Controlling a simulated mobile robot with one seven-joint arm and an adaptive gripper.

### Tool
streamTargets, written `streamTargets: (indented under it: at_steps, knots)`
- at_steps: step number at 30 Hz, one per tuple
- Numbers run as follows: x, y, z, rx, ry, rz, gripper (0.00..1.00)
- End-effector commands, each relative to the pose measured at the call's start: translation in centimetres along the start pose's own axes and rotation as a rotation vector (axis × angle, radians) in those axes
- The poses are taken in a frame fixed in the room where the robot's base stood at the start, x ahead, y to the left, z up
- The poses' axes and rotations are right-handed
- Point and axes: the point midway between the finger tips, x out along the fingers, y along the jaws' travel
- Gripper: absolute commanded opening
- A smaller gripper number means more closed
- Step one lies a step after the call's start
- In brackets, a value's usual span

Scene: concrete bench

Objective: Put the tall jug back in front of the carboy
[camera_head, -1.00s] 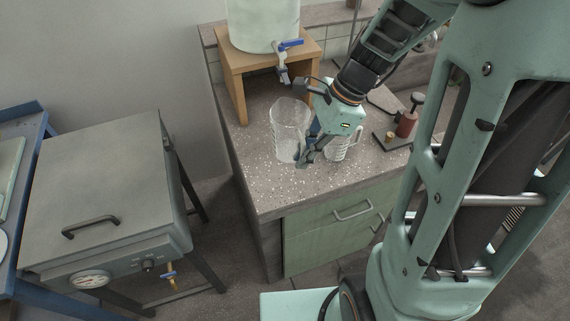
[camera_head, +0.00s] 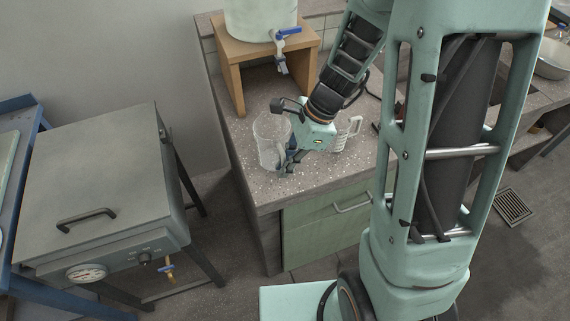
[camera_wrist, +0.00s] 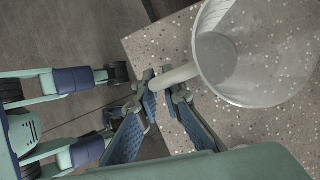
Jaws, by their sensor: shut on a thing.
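The tall clear jug (camera_head: 270,143) is at the front left of the speckled bench. My gripper (camera_head: 291,165) is at its right side. In the wrist view, my gripper (camera_wrist: 164,90) is shut on the jug's handle, and the jug's open mouth and clear wall (camera_wrist: 240,55) fill the upper right. The jug looks upright; I cannot tell whether its base touches the bench. The pale carboy (camera_head: 260,18) with a blue-handled tap stands on a wooden stand (camera_head: 229,68) at the back. The bench before the stand is bare, behind the jug.
A smaller clear jug (camera_head: 346,133) with a handle stands right of my gripper, partly hidden by it. The carboy's tap (camera_head: 281,62) juts out over the bench. A grey metal cabinet (camera_head: 95,180) stands left, apart from the bench (camera_head: 285,190). The bench's front left edge is close.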

Motion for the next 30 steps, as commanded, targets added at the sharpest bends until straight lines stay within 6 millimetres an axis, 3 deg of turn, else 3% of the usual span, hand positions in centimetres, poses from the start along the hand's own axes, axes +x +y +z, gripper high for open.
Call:
streamTargets:
  at_steps: [2,3,7,17,20,30]
  knots:
    - [0.4,0.0,-0.2,0.0,0.0,0.0,0.0]
    - [0.2,0.0,-0.1,0.0,0.0,0.0,0.12]
    - [0.2,0.0,-0.1,0.0,0.0,0.0,0.25]
    - [-0.1,0.0,0.1,0.0,0.0,0.0,0.25]
    - [-1.3,-0.1,0.1,-0.002,0.0,-0.003,0.25]
    - [-8.5,-0.2,0.1,-0.001,0.0,-0.006,0.25]
